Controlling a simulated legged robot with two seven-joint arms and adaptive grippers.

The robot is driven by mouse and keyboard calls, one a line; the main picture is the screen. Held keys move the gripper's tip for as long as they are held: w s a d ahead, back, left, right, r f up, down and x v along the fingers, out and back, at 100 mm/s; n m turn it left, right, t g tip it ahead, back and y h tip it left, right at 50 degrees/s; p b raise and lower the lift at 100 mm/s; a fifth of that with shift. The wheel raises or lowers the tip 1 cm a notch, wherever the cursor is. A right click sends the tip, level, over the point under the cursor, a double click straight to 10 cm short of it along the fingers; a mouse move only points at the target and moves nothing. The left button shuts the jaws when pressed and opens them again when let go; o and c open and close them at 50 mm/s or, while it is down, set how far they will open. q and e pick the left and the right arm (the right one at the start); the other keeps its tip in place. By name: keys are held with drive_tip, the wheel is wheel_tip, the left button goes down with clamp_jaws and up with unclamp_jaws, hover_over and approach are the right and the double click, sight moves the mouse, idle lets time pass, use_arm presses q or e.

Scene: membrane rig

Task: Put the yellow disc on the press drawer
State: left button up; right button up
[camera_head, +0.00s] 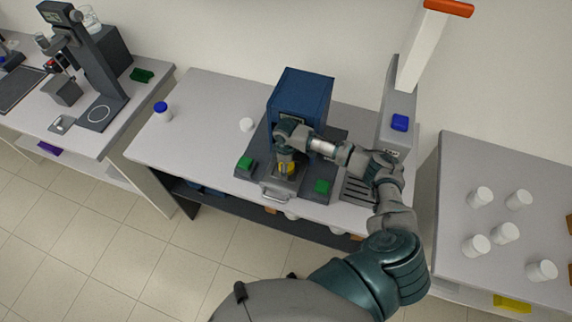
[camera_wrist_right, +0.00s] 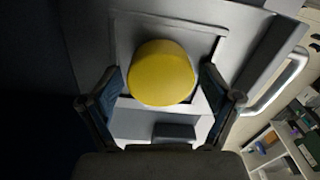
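The yellow disc (camera_head: 289,169) is at the drawer of the blue press, under my right gripper (camera_head: 286,163). In the right wrist view the yellow disc (camera_wrist_right: 162,73) appears to lie inside a square frame on the grey drawer (camera_wrist_right: 215,20). My right gripper (camera_wrist_right: 163,88) has its fingers spread either side of the disc, with gaps showing between fingers and disc. The drawer's handle (camera_head: 275,195) faces the table's front edge. The press (camera_head: 302,92) stands behind, with my right arm partly in front of it. My left gripper is not in view.
A white-and-grey device with a blue button (camera_head: 399,122) stands right of the press. A blue-capped jar (camera_head: 162,111) and a white cap (camera_head: 247,124) sit left. Several white containers (camera_head: 505,233) stand on the right table.

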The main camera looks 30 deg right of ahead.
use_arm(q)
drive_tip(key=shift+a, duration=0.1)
use_arm(e)
drive_tip(key=shift+w+d, duration=0.1)
drive_tip(key=shift+w, duration=0.05)
drive_tip(key=shift+d, duration=0.3)
drive_tip(key=shift+r, duration=0.35)
drive_tip(key=r, duration=0.6)
drive_tip(key=shift+a+r+b, duration=0.25)
drive_tip(key=shift+r+b, duration=0.1)
drive_tip(key=shift+b, duration=0.05)
drive_tip(key=shift+r, duration=0.35)
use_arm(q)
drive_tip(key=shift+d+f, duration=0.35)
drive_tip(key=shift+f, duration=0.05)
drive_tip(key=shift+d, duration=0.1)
use_arm(e)
drive_tip(key=shift+d, duration=0.2)
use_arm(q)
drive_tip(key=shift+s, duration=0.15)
use_arm(e)
drive_tip(key=shift+f, duration=0.1)
